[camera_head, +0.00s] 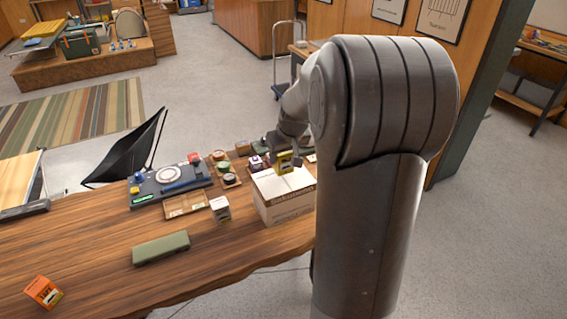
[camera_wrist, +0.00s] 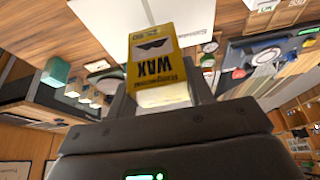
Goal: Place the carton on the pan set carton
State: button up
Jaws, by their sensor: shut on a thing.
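The small yellow wax carton (camera_head: 285,163) is held upright between the fingers of my gripper (camera_head: 284,158). In the wrist view the wax carton (camera_wrist: 157,58) fills the space between the two fingers, its printed face showing. The pan set carton (camera_head: 287,207), a large white and brown box, stands on the wooden counter under my gripper. Its pale top also shows in the wrist view (camera_wrist: 118,22), beyond the wax carton. I cannot tell whether the wax carton touches that top or hangs just above it.
On the counter (camera_head: 95,240) are a white small box (camera_head: 220,208), a green case (camera_head: 161,248), an orange box (camera_head: 44,291), a wooden tray (camera_head: 185,205) and a dark stove-like unit (camera_head: 170,185). Small tins and jars (camera_head: 229,179) stand left of the pan set carton.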

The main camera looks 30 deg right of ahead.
aim_at(284, 164)
jog(key=shift+f, duration=1.6)
jog(key=o, duration=1.1)
jog(key=shift+f, duration=0.15)
jog(key=shift+c, duration=0.2)
jog(key=v, duration=1.2)
jog(key=s+a+r, duration=0.1)
jog(key=s+a, duration=0.7)
jog(key=s, duration=0.3)
jog(key=s+a+r+t, duration=0.1)
jog(key=s+a, duration=0.7)
jog(key=s, duration=0.4)
